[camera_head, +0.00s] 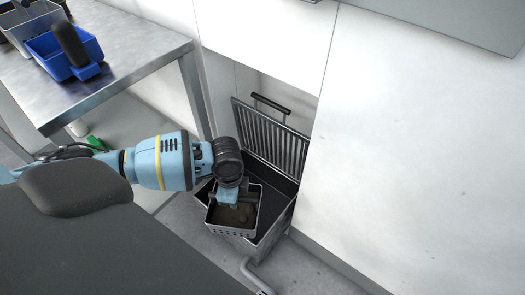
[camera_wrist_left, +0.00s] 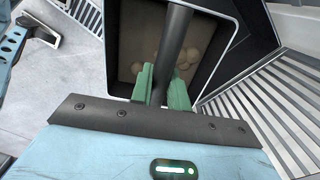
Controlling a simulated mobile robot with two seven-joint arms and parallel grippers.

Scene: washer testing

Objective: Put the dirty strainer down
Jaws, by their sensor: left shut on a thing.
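The dirty strainer (camera_head: 232,231) is a small grey square basket with holes in its wall and brown dirt inside. In the wrist view, the strainer (camera_wrist_left: 130,42) shows pale lumps at its bottom. My left gripper (camera_head: 230,198) points down over it. The gripper's green fingers (camera_wrist_left: 164,88) are shut on its dark bar-like handle. The strainer is at the near left part of an open dark metal box (camera_head: 278,198) on the floor. I cannot tell whether it rests on the box or hangs above it. My right gripper is not in view.
The box's grated lid (camera_head: 272,140) stands open at the back, near a white cabinet wall (camera_head: 410,140). A pipe (camera_head: 255,275) comes from the box's front. A metal table (camera_head: 125,50) at the upper left holds a blue basket (camera_head: 82,47) and a grey basket (camera_head: 30,25).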

